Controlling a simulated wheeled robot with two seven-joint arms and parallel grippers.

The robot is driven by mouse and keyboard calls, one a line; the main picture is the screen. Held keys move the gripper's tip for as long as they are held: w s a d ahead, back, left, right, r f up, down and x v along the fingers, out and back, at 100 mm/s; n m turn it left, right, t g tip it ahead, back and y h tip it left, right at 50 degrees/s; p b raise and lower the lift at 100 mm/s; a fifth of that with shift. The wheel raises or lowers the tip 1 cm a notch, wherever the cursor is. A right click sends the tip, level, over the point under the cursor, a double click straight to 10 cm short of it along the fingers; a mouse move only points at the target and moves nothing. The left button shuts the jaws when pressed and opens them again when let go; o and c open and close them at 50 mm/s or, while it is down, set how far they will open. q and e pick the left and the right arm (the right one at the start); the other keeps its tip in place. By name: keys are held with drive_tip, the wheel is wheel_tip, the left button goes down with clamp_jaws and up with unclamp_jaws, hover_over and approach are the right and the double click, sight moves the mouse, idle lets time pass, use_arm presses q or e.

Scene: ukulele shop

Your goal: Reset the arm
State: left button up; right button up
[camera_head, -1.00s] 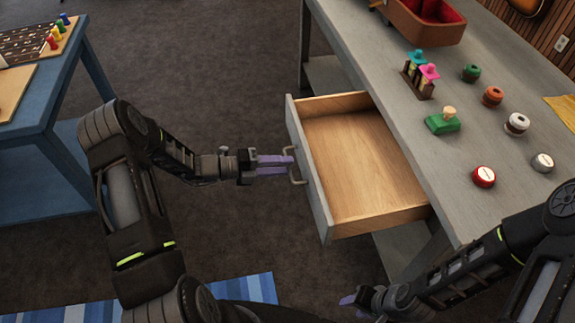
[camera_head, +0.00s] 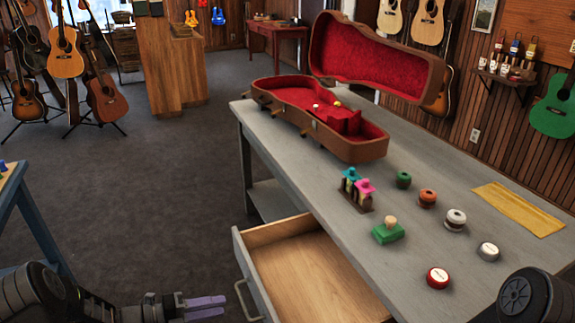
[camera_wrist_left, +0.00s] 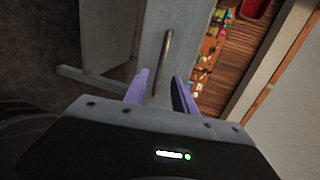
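My left gripper (camera_head: 226,304) is at the lower left of the head view, its two purple fingers spread slightly with nothing between them. Its tips stop just left of the handle (camera_head: 243,301) of a pulled-out drawer (camera_head: 315,275). The drawer is wooden inside, looks empty and has a grey front. In the left wrist view, the fingers (camera_wrist_left: 160,88) stand apart, and the handle (camera_wrist_left: 168,50) lies ahead of them, against the grey drawer front. My right gripper is out of view; only part of my right arm shows at the lower right.
The grey workbench (camera_head: 330,190) holds an open red-lined instrument case (camera_head: 365,150), a small rack (camera_head: 356,193), a green block (camera_head: 388,233) and several round pieces. A blue table (camera_head: 35,225) stands at the left edge. Open floor (camera_head: 170,190) lies between.

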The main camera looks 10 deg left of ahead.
use_arm(q)
drive_tip(key=s+d+f+m+g+y, duration=0.2)
drive_tip(key=s+f+m+g+y, duration=0.2)
drive_tip(key=s+f+m, duration=0.6)
drive_tip(key=s+d+f+m+g+y, duration=0.25)
drive_tip(key=s+f+m, duration=0.25)
drive_tip(key=f+m, duration=0.45)
drive_tip(key=s+d+r+m+y+p, duration=0.1)
drive_tip(key=s+d+m, duration=0.3)
drive_tip(key=d+m, duration=0.4)
drive_tip(key=s+d+r+m+y+p, duration=0.1)
drive_tip(key=s+d+r+m, duration=0.3)
drive_tip(key=d+m, duration=0.4)
drive_tip(key=m+g, duration=0.1)
drive_tip(key=m, duration=0.4)
drive_tip(key=shift+s+r, duration=0.2)
drive_tip(key=shift+s, duration=0.1)
